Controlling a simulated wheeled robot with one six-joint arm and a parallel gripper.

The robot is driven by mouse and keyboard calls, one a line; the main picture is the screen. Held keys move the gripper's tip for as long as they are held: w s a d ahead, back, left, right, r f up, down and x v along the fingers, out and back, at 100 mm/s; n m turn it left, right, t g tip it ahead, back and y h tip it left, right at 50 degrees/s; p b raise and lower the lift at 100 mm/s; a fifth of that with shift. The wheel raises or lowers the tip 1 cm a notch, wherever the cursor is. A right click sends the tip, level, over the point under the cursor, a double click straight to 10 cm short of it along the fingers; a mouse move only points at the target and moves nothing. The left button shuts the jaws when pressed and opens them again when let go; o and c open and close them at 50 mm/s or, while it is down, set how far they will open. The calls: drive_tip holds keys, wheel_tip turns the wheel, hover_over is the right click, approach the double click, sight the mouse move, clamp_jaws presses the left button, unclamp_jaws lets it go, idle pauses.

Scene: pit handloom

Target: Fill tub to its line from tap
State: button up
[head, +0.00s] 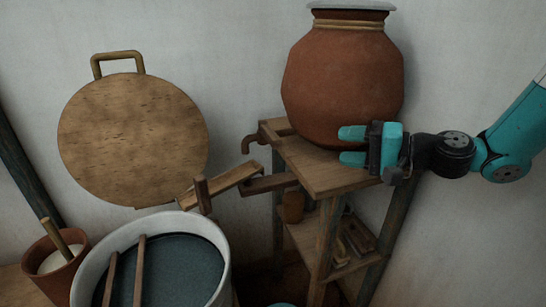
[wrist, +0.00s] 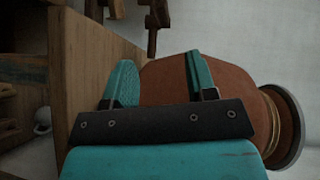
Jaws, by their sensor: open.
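The tub (head: 84,262) is pale-rimmed and stands at the bottom left of the head view, holding dark blue-grey liquid (head: 180,270). Its front is cut off by the frame, and I cannot make out a fill line. A brown hooked spout (head: 252,142), seemingly the tap, sticks out left from the wooden stand (head: 330,172). My gripper (head: 352,147) is open and empty, in front of the lower right of the big clay pot (head: 340,85), well right of the tap. In the wrist view, the pot (wrist: 165,85) shows behind the open fingers (wrist: 160,82).
A wooden trough (head: 222,184) slopes between the stand and the tub. Two sticks (head: 139,270) lean in the tub. A small clay pot (head: 62,272) with a stick stands left of it. A round wooden board (head: 135,140) is against the wall. Small items sit on the lower shelf.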

sight(274, 140)
drive_tip(key=shift+w, duration=0.25)
drive_tip(key=p+x, duration=0.3)
drive_tip(key=x, duration=1.4)
clamp_jaws()
